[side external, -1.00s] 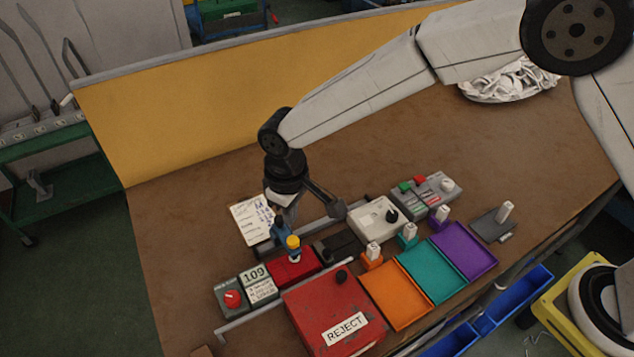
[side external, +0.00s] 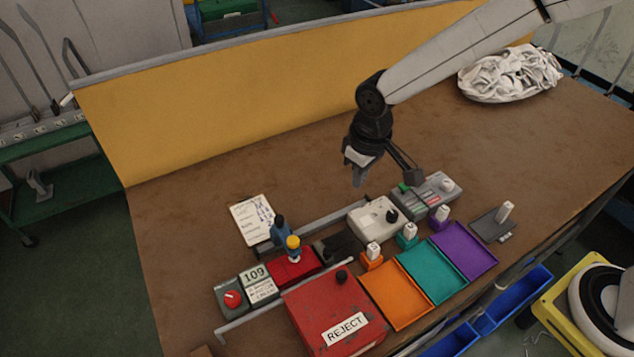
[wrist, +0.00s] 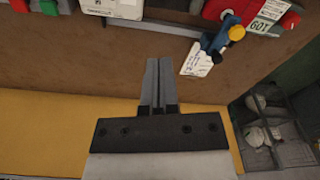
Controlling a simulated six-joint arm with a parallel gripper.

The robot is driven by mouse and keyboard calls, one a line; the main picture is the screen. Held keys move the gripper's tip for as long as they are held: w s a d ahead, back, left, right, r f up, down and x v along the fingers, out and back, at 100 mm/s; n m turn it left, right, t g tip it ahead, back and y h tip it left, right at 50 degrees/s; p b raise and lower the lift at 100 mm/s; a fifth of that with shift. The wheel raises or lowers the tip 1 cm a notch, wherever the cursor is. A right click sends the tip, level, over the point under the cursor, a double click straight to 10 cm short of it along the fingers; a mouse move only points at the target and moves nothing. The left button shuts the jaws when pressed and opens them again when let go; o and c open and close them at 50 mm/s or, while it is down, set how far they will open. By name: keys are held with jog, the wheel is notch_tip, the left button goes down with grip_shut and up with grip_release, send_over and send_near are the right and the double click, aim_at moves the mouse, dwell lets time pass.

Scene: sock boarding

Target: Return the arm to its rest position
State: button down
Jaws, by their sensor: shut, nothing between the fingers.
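The upper arm runs out of the side view at the top right.
A red REJECT box (side external: 335,315), orange (side external: 395,295), teal (side external: 432,272) and purple (side external: 465,250) trays line the front. A blue and yellow upright part (side external: 291,243) stands by a clipboard (side external: 251,220). A white cloth pile (side external: 510,75) lies at back right. The table's middle is clear.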

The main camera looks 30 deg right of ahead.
jog(key=s+d+r+m+t, duration=0.1)
jog(key=s+d+m, duration=0.2)
jog(key=s+d, duration=0.9)
jog(key=d, duration=0.4)
jog(key=shift+s+r+m+t, duration=0.2)
jog(key=shift+m+t, duration=0.1)
